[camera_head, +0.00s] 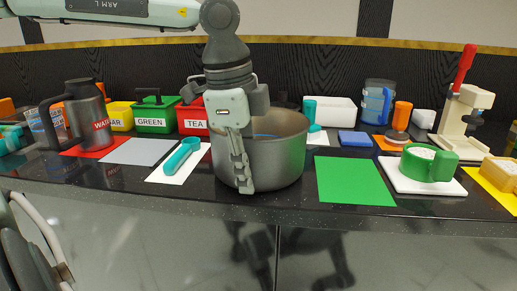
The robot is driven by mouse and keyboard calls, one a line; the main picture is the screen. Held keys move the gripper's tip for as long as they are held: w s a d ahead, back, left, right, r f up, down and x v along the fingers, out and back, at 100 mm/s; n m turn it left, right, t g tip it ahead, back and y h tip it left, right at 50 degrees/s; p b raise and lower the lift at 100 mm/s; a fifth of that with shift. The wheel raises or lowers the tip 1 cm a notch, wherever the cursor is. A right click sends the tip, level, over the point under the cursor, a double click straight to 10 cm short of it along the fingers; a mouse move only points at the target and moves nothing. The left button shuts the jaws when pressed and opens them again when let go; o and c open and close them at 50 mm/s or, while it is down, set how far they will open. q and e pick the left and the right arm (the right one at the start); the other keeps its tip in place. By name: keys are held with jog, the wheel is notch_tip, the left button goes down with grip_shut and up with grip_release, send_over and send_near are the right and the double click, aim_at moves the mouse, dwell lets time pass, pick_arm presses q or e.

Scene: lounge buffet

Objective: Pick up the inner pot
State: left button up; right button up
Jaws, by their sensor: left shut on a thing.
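The inner pot (282,163) is a wide, dark grey metal pot near the middle of the black counter, between a white mat and a green mat. It looks upright. I cannot tell whether its base touches the counter. My left gripper (240,160) comes down from above and is shut on the pot's near left wall, with one finger outside over it. The gripper hides part of the pot's left side and rim. Something blue shows at the rim behind the gripper.
A green mat (352,181) lies bare to the pot's right. A teal scoop (182,153) lies on a white mat to its left. A red TEA box (193,121) and a white bin (333,112) stand behind. A green cup (428,164) stands at the right. The counter's front edge is close.

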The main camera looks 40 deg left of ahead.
aim_at(248, 146)
pick_arm(q)
jog(key=shift+r, duration=0.15)
grip_shut()
jog(key=shift+r, duration=0.2)
notch_tip(248, 146, up, 4)
jog(key=shift+w+f, duration=0.1)
jog(key=s+a+r, duration=0.3)
jog(key=s+r, duration=0.3)
jog(key=s, duration=0.5)
jog(key=shift+s+r, duration=0.2)
jog(key=shift+r, duration=0.1)
pick_arm(e)
jog(key=shift+a+r, duration=0.3)
pick_arm(q)
jog(key=shift+a, duration=0.1)
